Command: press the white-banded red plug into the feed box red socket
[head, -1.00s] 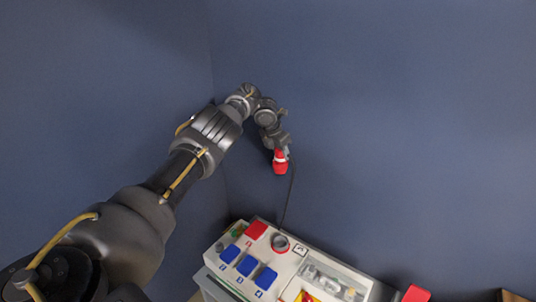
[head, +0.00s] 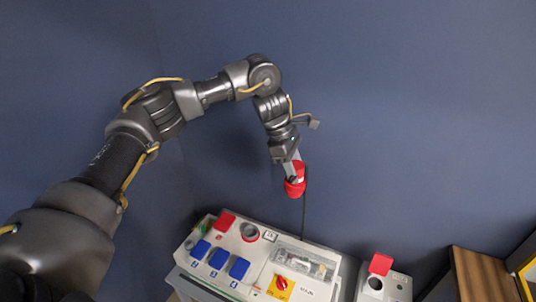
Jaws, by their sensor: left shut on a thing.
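My left gripper (head: 291,158) is shut on the red plug (head: 294,187), with a light band partly showing at its upper part. The plug hangs below the fingers, in the air above the back of the large pale socket box (head: 227,264). A dark cable (head: 304,213) runs from the plug down behind that box. An open round socket with a red rim (head: 250,232) is on the large box, below and left of the plug and apart from it. I cannot read which box is the feed box. My right gripper is not in view.
The large box also has a red cover (head: 224,221), several blue covers (head: 219,258), a clear window and a red-yellow switch (head: 281,286). A smaller grey box (head: 400,285) with a raised red lid (head: 381,264) stands right. Wooden furniture (head: 482,275) is far right; a blue wall is behind.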

